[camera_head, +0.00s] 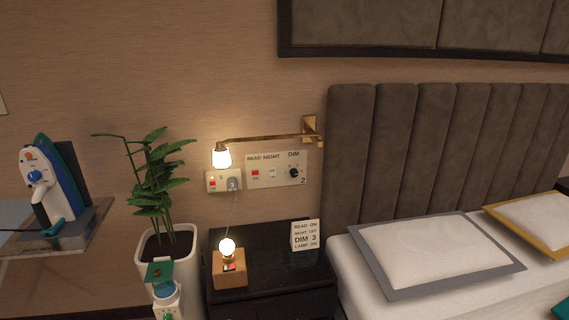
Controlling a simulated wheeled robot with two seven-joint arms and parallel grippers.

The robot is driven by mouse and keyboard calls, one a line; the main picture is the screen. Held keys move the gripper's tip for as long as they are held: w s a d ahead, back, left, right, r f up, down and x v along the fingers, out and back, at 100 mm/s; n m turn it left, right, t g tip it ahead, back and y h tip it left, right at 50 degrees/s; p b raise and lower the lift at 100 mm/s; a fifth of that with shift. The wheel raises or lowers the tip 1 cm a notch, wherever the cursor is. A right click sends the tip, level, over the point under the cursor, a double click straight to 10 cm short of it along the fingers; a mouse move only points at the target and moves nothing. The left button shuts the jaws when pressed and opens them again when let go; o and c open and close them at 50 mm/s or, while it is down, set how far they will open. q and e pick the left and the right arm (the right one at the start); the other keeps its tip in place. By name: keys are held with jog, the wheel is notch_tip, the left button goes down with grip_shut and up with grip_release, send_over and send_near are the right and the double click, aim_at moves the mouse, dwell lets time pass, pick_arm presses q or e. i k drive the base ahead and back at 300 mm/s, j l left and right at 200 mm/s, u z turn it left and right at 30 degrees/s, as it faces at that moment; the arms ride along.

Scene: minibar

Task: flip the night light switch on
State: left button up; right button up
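The night switch (272,174) is a small pale rocker under the word NIGHT on a cream wall panel (264,184). It does not glow red, and its position is too small to read. To its left on the same panel is the red read switch (255,174). To its right is the black dim knob (293,172), with a "2" printed below it. The panel is on the wall above the nightstand, and nothing covers the switch. Neither of my grippers is in view.
A lit wall lamp (222,157) hangs left of the panel, above a socket plate (220,182). A potted plant (158,180) stands left; the bed (360,295) is right.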

aim_at(272, 172)
jog(key=i+l+u, duration=0.1)
jog(key=i+u, duration=0.25)
jog(key=i, duration=0.15)
jog(key=i+l+u, duration=0.2)
jog(key=i+u, duration=0.2)
jog(key=i, duration=0.05)
